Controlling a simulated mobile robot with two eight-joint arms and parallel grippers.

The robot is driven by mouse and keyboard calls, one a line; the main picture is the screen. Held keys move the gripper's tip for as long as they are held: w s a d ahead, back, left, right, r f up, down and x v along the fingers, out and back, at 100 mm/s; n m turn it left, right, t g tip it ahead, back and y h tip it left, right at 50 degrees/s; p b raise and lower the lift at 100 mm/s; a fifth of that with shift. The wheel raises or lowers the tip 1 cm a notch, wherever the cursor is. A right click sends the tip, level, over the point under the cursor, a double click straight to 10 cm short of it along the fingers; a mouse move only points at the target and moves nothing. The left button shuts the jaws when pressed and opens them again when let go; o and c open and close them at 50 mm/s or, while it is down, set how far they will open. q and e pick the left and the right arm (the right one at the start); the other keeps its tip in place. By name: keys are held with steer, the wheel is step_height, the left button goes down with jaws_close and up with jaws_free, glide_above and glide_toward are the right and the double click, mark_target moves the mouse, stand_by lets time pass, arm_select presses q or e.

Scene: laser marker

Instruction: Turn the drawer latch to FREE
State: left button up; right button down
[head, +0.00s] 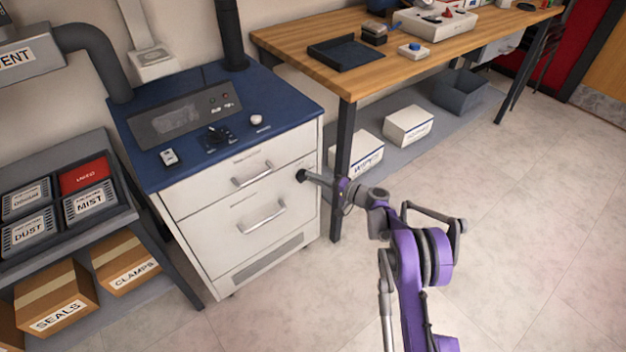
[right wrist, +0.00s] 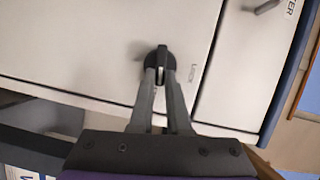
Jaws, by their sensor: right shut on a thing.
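In the right wrist view the latch (right wrist: 161,56) shows as a dark disc with a raised grip bar. My right gripper (right wrist: 160,76) is shut on that bar, its two grey fingers on either side. In the head view my right gripper (head: 309,178) reaches the latch from the right. Small lettering sits beside the latch, too blurred to read surely. My left gripper is not in view.
The upper drawer handle (head: 252,175) and lower drawer handle (head: 262,217) stick out left of the latch. A wooden workbench (head: 330,50) stands to the right, with its dark leg (head: 346,130) close to my right arm. The floor (head: 530,220) at right is clear.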

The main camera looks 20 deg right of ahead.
steer(key=shift+f+m+t+b, duration=0.15)
steer(key=shift+m+t+b, duration=0.25)
steer(key=shift+m, duration=0.4)
steer(key=c, duration=0.9)
jaws_free()
steer(key=shift+s+d, duration=0.1)
steer(key=p+v, duration=0.1)
steer(key=v, duration=0.9)
steer(key=shift+s+d+f+p, duration=0.1)
steer(key=shift+d+p, duration=0.2)
steer(key=shift+p, duration=0.1)
steer(key=shift+y, duration=0.3)
